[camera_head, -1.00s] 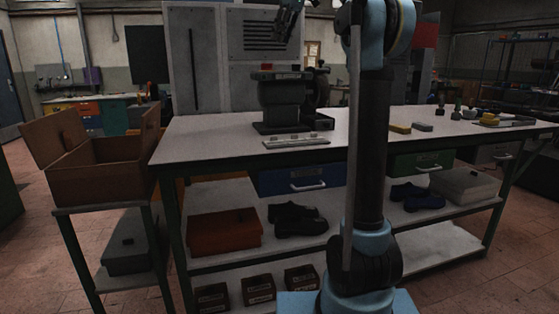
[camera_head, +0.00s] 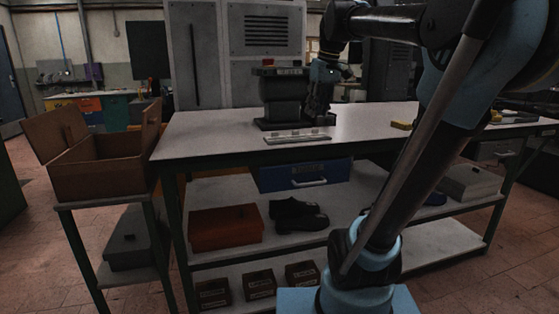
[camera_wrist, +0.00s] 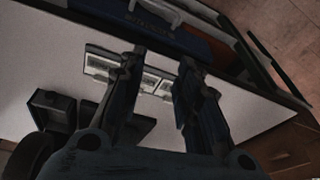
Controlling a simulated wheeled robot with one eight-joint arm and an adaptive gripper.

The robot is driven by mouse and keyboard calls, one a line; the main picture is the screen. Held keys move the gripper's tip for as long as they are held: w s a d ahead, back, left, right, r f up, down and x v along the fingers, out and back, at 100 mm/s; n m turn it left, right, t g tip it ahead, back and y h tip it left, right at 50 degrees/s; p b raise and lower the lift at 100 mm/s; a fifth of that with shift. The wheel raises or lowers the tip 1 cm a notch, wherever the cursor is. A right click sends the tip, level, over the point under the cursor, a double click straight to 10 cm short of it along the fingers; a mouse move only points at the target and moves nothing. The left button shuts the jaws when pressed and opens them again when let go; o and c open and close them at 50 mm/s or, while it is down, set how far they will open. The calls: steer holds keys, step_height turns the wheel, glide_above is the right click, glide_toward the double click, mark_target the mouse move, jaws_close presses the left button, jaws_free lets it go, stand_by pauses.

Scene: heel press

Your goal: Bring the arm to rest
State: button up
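My gripper (camera_head: 317,112) hangs low over the bench, pointing down just right of the dark heel press (camera_head: 284,98) in the head view. In the wrist view my gripper (camera_wrist: 160,72) has its two fingers spread apart, with nothing held between them. Beyond the fingers a pale strip with framed cards (camera_wrist: 160,80) lies on the bench top; it also shows in front of the press in the head view (camera_head: 297,137). My arm leans to the right and reaches back over the bench. Whether the gripper touches the press cannot be told.
The bench (camera_head: 215,130) has a blue drawer (camera_head: 305,175) below its front edge. An open wooden box (camera_head: 95,180) stands on a stand at left. Dark shoes (camera_head: 297,215) and an orange box (camera_head: 225,228) sit on the shelf. The bench's left top is clear.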

steer(key=s+d+f+m, duration=0.1)
steer(key=s+d+f, duration=0.1)
steer(key=s+f, duration=0.4)
steer(key=s+d+f+m+h, duration=0.1)
steer(key=s+f, duration=0.6)
steer(key=f, duration=0.9)
steer(key=s+d+f+m, duration=0.3)
steer(key=s+f, duration=0.4)
steer(key=f, duration=0.4)
steer(key=shift+s+d+h, duration=0.15)
steer(key=shift+d+h, duration=0.15)
steer(key=shift+d, duration=0.05)
steer(key=shift+f, duration=0.15)
steer(key=shift+w+f, duration=0.15)
steer(key=shift+w, duration=0.3)
